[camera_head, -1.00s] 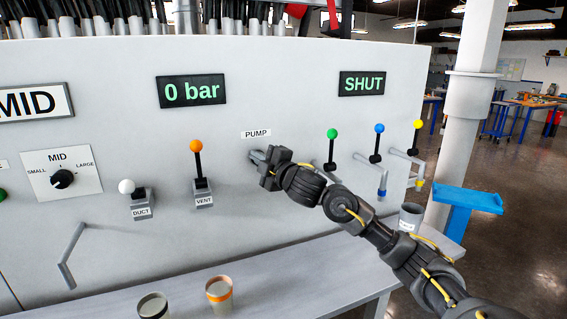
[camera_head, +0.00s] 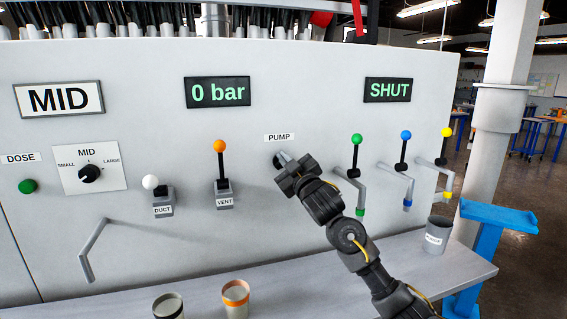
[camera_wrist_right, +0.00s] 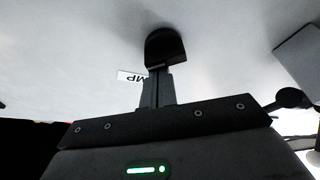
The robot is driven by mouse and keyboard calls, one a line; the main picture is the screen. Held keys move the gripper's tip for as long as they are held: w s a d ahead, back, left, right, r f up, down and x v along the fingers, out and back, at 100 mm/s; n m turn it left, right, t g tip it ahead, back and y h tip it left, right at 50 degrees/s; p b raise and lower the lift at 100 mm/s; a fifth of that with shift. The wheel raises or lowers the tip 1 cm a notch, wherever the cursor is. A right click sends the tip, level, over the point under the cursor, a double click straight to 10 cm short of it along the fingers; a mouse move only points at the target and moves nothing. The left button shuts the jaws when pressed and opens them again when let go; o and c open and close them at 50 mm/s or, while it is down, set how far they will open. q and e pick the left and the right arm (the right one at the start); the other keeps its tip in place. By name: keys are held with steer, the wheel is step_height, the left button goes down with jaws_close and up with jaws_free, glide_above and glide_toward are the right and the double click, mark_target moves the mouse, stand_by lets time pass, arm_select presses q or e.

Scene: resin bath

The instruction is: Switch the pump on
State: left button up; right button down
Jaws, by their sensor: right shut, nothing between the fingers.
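The pump control is a dark rounded knob (camera_head: 279,161) on the pale panel, just below the PUMP label (camera_head: 280,138). In the right wrist view the knob (camera_wrist_right: 166,46) stands out from the panel straight ahead of the fingers. My right gripper (camera_head: 286,158) is shut and empty, its fingertips at the knob. In the right wrist view its closed fingers (camera_wrist_right: 155,88) overlap the knob's lower edge; I cannot tell if they touch it. The pressure display (camera_head: 217,92) reads "0 bar". My left gripper is not in view.
The orange-topped VENT lever (camera_head: 222,165) and white-topped DUCT lever (camera_head: 155,190) are left of the knob. The green-topped lever (camera_head: 356,155) is close on the right, beyond my forearm. Cups, including an orange-banded one (camera_head: 235,300), stand on the ledge below.

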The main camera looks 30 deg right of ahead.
steer(key=shift+r, duration=0.3)
steer(key=a+r+p, duration=0.2)
steer(key=r, duration=0.1)
steer(key=shift+w+a+r, duration=0.1)
steer(key=shift+a, duration=0.2)
steer(key=b+v, duration=0.3)
steer(key=v, duration=0.7)
steer(key=shift+d+f, duration=0.15)
steer(key=shift+f, duration=0.05)
steer(key=shift+w, duration=0.1)
